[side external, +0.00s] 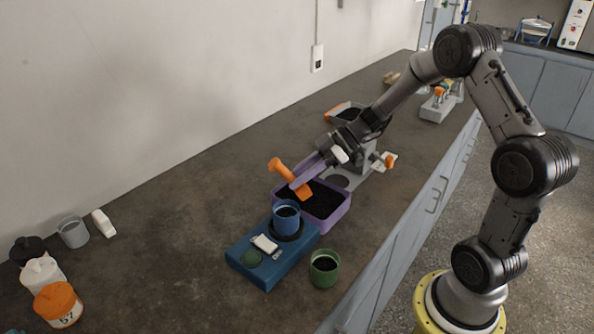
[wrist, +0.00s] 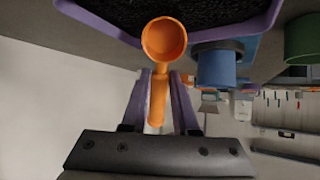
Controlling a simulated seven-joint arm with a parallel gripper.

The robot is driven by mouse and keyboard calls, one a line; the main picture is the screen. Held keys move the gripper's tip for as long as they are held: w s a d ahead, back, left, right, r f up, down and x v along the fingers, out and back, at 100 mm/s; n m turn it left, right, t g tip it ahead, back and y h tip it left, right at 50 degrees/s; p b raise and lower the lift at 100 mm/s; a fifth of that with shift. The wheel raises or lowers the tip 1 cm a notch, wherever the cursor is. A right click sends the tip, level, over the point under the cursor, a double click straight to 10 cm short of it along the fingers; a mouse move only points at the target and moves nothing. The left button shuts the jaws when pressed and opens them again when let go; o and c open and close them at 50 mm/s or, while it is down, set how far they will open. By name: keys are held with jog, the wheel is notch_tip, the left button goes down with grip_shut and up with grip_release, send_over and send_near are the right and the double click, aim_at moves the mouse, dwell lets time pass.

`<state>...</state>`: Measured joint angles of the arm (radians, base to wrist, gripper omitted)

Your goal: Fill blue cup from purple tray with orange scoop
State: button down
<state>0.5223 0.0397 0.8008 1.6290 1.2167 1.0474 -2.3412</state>
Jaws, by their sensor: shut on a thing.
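My gripper (side external: 294,184) has purple fingers shut on the handle of the orange scoop (side external: 279,168). In the wrist view the scoop (wrist: 163,42) has its round bowl out past the fingertips, and the visible inside is plain orange with no dark material showing. The scoop is over or beside the purple tray (side external: 338,218), which holds black granular material; I cannot tell the exact height. The blue cup (side external: 285,219) stands upright in front of the tray on a blue scale (side external: 267,281). Its inside looks dark. The cup also shows in the wrist view (wrist: 216,70).
A green cup (side external: 323,271) stands right of the scale, near the counter's front edge. A grey device (side external: 372,160) is behind the tray. Several containers, including an orange-lidded jar (side external: 58,304), stand at the left. The counter between is clear.

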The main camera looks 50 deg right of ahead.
aim_at(304, 187)
jog(key=shift+f, duration=1.15)
jog(key=shift+s+d, duration=0.55)
jog(key=shift+d, duration=0.2)
jog(key=shift+s+d, duration=0.5)
jog(key=shift+d, duration=0.25)
jog(key=shift+w+a+g+h, duration=0.15)
jog(key=shift+a+g+h, duration=0.1)
jog(key=shift+g+h, duration=0.25)
jog(key=h, duration=0.1)
jog(key=g+h, duration=0.1)
jog(key=f+g+h, duration=0.1)
jog(key=shift+w+a, duration=0.2)
jog(key=shift+a, duration=0.1)
jog(key=shift+w+a+f+g+h, duration=0.15)
jog(key=shift+g+h, duration=0.2)
jog(key=shift+h, duration=0.2)
jog(key=shift+w+a+f+g+h, duration=0.1)
jog(key=shift+g+h, duration=0.25)
jog(key=shift+h, duration=0.2)
jog(key=shift+a+r+t+y, duration=0.1)
jog(key=shift+r+t+y, duration=0.45)
jog(key=shift+r, duration=0.3)
jog(key=shift+w+a+r, duration=0.1)
jog(key=shift+r, duration=0.05)
jog(key=shift+w+a+r+g+h, duration=0.2)
jog(key=shift+a+r+g+h, duration=0.1)
jog(key=shift+g+h, duration=0.5)
jog(key=shift+w+a+r+g+h, duration=0.25)
jog(key=shift+g+h, duration=0.3)
jog(key=shift+h, duration=0.4)
